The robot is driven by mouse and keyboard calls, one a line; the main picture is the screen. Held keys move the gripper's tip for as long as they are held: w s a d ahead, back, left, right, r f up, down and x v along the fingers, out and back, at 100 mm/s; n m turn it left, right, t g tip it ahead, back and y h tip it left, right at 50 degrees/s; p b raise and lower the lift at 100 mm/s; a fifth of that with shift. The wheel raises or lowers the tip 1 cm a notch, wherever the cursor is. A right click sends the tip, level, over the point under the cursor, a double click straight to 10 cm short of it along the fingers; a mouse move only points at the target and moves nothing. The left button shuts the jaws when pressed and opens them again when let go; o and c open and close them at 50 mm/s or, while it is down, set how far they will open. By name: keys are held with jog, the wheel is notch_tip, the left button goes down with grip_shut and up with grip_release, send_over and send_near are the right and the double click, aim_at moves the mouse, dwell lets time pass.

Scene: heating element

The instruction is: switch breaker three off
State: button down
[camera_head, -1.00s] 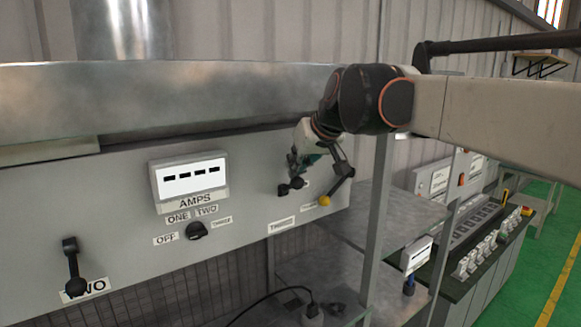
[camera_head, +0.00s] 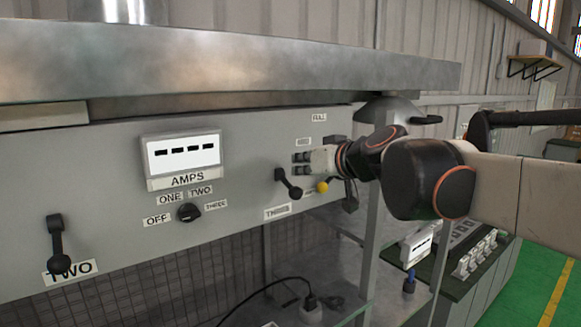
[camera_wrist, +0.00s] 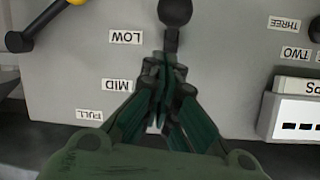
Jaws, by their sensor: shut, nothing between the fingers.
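The black lever of breaker three (camera_head: 289,184) is on the grey panel, above the label THREE (camera_head: 277,211). Its ball end points down and slightly right in the head view. In the wrist view, upside down, the lever's ball (camera_wrist: 175,12) is at the top centre. My gripper (camera_head: 300,162) is shut and empty, just above and right of the lever in the head view. In the wrist view my closed fingertips (camera_wrist: 165,68) lie just short of the lever's stem; whether they touch it I cannot tell.
A yellow-knobbed lever (camera_head: 322,187) is close below my gripper, with LOW, MID and FULL labels beside it. The AMPS meter (camera_head: 182,155), a rotary selector (camera_head: 189,212) and lever two (camera_head: 57,242) are to the left. A metal hood overhangs the panel.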

aim_at(301, 190)
jog(key=shift+s+d+f+b, duration=0.1)
jog(key=shift+s+f+b, duration=0.25)
jog(key=shift+f, duration=0.55)
jog(key=shift+s+d+f+b, duration=0.15)
jog(key=shift+f+b, duration=0.4)
jog(key=shift+f, duration=0.35)
jog(key=shift+s+d+f+b, duration=0.15)
jog(key=shift+f+b, duration=0.3)
jog(key=shift+f, duration=0.45)
jog(key=shift+s+f, duration=0.1)
